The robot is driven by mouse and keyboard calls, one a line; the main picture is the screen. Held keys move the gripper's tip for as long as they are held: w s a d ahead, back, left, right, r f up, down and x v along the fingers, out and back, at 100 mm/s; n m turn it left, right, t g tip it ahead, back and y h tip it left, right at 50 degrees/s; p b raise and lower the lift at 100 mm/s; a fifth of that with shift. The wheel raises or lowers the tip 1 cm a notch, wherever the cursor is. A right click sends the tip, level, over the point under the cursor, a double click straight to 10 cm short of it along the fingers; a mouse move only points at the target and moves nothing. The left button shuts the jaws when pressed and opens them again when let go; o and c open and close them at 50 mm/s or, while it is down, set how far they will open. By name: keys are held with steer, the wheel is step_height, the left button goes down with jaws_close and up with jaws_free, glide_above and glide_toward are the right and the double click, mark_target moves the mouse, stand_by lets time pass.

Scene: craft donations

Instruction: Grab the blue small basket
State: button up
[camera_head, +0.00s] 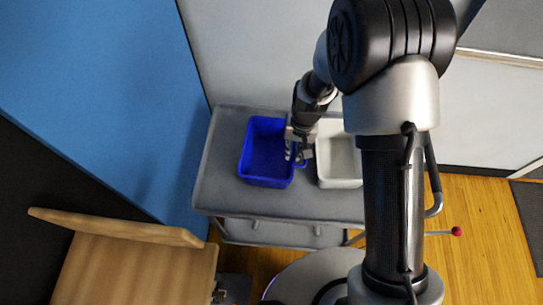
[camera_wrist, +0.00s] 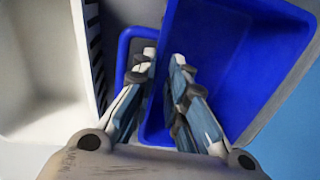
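The blue small basket (camera_head: 265,152) stands upright and empty on a grey cart, in the left part of its top. My gripper (camera_head: 298,152) is at the basket's right wall, by its side handle. In the wrist view the basket (camera_wrist: 240,55) fills the right half, and its blue handle loop (camera_wrist: 127,50) shows on the left. My gripper's fingers (camera_wrist: 164,58) straddle the wall, one on the inside and one on the handle side. The gap between the fingertips is narrow and filled with blue, so the gripper looks shut on the wall. My fingers hide part of the rim.
A white basket (camera_head: 336,160) stands close to the right of the blue one and also shows in the wrist view (camera_wrist: 35,70). The grey cart top (camera_head: 222,165) is bare at the left. A wooden chair (camera_head: 130,270) stands at the lower left. A blue wall panel (camera_head: 120,80) rises beside the cart.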

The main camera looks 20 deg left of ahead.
mark_target(276, 155)
steer(key=f, duration=0.3)
steer(key=shift+a, duration=0.2)
steer(key=f, duration=0.1)
steer(key=f+b, duration=0.1)
steer(key=f, duration=0.1)
steer(key=f+b, duration=0.1)
steer(key=f, duration=0.1)
steer(key=shift+w+f, duration=0.15)
steer(key=shift+w, duration=0.15)
steer(key=shift+c, duration=0.4)
jaws_close()
steer(key=shift+r, duration=0.2)
